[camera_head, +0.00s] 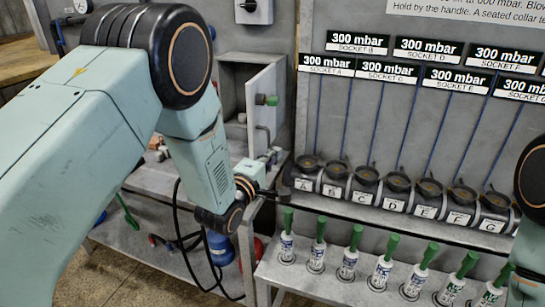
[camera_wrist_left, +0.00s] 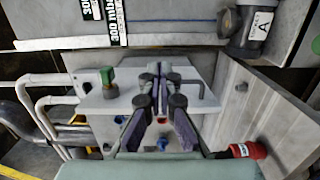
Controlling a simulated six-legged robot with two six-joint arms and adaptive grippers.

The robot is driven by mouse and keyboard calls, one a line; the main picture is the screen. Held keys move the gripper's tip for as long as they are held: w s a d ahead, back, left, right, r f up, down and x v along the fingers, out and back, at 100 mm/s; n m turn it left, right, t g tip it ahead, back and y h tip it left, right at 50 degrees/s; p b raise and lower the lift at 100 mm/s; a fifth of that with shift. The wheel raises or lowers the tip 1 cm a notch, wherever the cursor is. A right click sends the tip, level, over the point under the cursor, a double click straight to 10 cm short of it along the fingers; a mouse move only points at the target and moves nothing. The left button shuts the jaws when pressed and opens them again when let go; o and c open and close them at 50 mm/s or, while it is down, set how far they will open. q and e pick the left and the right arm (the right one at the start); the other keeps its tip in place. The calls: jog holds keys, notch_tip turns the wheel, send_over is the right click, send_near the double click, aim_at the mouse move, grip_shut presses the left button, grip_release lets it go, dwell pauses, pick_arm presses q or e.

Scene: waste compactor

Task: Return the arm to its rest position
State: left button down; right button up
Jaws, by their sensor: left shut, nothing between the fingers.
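My left arm (camera_head: 190,110) comes in from the left, bends at a large black joint and drops to the wrist. My left gripper (camera_head: 280,193) is in front of the left end of the socket row, beside the grey shelf. In the left wrist view my left gripper (camera_wrist_left: 157,70) has its fingers together and nothing between them. Part of my right arm (camera_head: 530,180) shows at the right edge; its gripper is out of view.
Several black sockets (camera_head: 367,176) line a shelf under pressure labels. Several green-handled white bottles (camera_head: 350,258) stand on a lower ledge. An open grey cabinet (camera_head: 262,95) stands behind the arm. A black hose (camera_head: 178,245) hangs below the wrist. A red-capped part (camera_wrist_left: 248,150) lies at lower right.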

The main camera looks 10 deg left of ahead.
pick_arm(q)
jog(key=s+a+f+m+g+y+b, duration=0.2)
jog(key=s+f+m+g, duration=0.3)
jog(key=s+f, duration=0.4)
jog(key=s+a+f+m+g+y+b, duration=0.1)
jog(key=s+a+f+m+g, duration=0.2)
jog(key=s+f+m, duration=0.65)
jog(key=s+a+f+g+b, duration=0.1)
jog(key=s+f+g+b, duration=0.4)
jog(key=s+f, duration=0.5)
jog(key=s+a+f+g+b, duration=0.1)
jog(key=s+f+g+b, duration=0.3)
jog(key=s+f, duration=0.7)
jog(key=s, duration=0.7)
jog(key=shift+s+a+g+y+b, duration=0.2)
jog(key=shift+a+g+y+b, duration=0.15)
jog(key=shift+g+y+b, duration=0.05)
pick_arm(e)
notch_tip(320, 180, down, 12)
jog(key=shift+s+f, duration=0.15)
jog(key=shift+f, duration=0.1)
pick_arm(q)
jog(key=shift+m, duration=0.25)
jog(key=shift+s, duration=0.15)
pick_arm(e)
jog(key=shift+s+a, duration=0.15)
